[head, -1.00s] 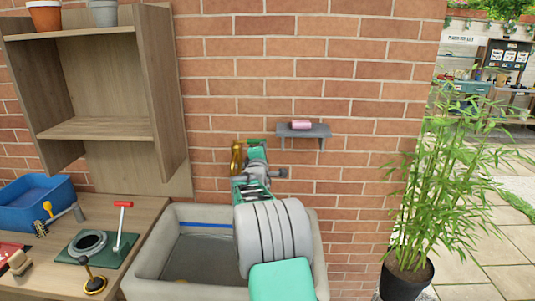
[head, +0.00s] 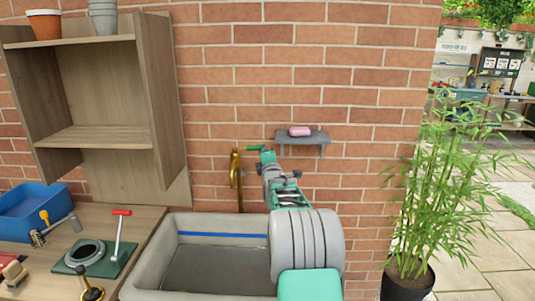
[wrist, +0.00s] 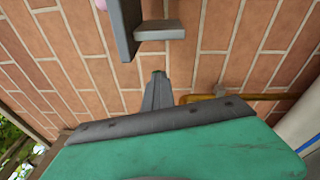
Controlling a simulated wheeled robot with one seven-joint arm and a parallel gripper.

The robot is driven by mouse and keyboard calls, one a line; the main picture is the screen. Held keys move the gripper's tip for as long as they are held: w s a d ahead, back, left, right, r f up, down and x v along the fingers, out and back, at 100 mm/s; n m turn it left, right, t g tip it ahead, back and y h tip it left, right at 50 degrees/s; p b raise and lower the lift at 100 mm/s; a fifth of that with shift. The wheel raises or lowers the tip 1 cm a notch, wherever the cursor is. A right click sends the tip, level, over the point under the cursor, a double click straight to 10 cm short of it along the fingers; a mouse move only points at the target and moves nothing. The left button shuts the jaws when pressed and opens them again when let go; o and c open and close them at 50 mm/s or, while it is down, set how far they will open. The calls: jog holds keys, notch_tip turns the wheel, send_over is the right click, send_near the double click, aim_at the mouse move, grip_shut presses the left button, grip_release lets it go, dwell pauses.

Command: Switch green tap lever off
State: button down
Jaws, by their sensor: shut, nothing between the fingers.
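The brass tap (head: 236,170) stands against the brick wall above the sink. Its green lever (head: 256,148) shows at the top, pointing right toward the wall shelf. My gripper (wrist: 158,76) is shut and empty, its fingers near the wall in the wrist view. In the head view my arm reaches over the sink, and my gripper is just right of the tap, close to the lever. Whether it touches the lever I cannot tell. Part of the brass pipe (wrist: 285,103) shows in the wrist view, right of the fingers; the lever is not clear there.
A small grey shelf (head: 303,138) with a pink object (head: 299,131) is close right of the tap. The grey sink (head: 150,262) is below. A wooden shelf unit (head: 165,100) and workbench (head: 140,222) stand left, a potted bamboo (head: 408,285) right.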

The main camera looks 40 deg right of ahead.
jog(key=s+d+f+b, duration=0.1)
jog(key=s+d+b, duration=0.3)
jog(key=s, duration=0.6)
jog(key=shift+s+d+b, duration=0.2)
jog(key=shift+s+b, duration=0.15)
jog(key=shift+b, duration=0.6)
jog(key=shift+f, duration=0.1)
